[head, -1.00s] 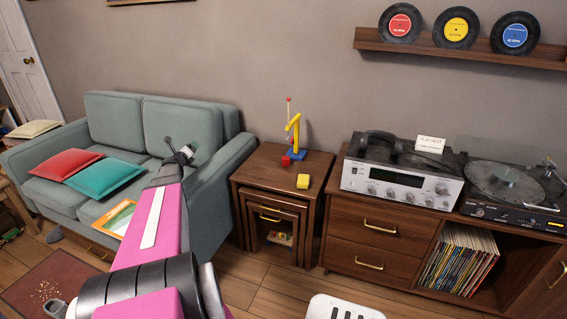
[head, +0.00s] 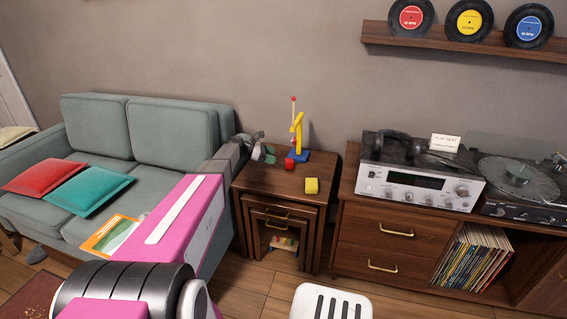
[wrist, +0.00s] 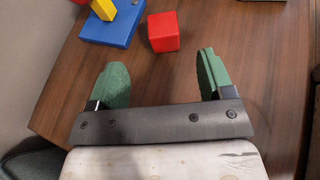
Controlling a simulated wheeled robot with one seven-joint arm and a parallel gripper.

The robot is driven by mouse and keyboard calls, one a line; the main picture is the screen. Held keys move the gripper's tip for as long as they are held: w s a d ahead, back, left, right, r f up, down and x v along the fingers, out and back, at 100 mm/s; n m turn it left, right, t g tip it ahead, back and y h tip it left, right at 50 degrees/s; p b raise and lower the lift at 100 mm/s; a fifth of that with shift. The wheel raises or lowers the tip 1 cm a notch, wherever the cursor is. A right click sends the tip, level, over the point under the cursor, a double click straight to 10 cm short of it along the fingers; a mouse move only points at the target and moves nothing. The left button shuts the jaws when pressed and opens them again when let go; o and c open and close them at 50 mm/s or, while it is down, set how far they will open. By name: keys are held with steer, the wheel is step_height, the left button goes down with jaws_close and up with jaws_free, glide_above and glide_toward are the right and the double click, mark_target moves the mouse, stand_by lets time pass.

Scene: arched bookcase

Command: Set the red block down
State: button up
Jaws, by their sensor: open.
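The red block (head: 289,164) rests on the wooden side table (head: 262,182), just beside the blue base (head: 318,156) of an upright toy with a yellow post (head: 297,135). The block also shows in the wrist view (wrist: 164,32), with a narrow gap between it and the base (wrist: 112,27). My gripper (head: 264,152) is over the left part of the tabletop, to the left of the block. In the wrist view its green fingers (wrist: 163,80) are spread apart and empty, with the block beyond their tips.
A yellow block (head: 311,186) sits near the table's front right. The grey-green sofa (head: 168,130) stands close on the left, with its armrest by my arm. A wooden cabinet with a silver receiver (head: 420,185) is on the right. The table's front middle is clear.

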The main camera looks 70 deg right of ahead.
mark_target(292, 160)
steer(key=x, duration=0.4)
steer(key=shift+s+d, duration=0.15)
steer(key=shift+s, duration=0.05)
steer(key=shift+x, duration=3.05)
steer(key=shift+a, duration=0.25)
steer(key=c, duration=1.1)
steer(key=shift+r, duration=0.45)
steer(key=r, duration=0.2)
steer(key=w+r, duration=0.1)
steer(key=r, duration=0.1)
steer(key=shift+a, duration=0.35)
steer(key=v, duration=0.4)
steer(key=r+v, duration=0.1)
steer(key=v, duration=0.3)
steer(key=s+v, duration=0.1)
steer(key=v, duration=0.3)
steer(key=shift+a+r, duration=0.2)
steer(key=shift+a, duration=0.1)
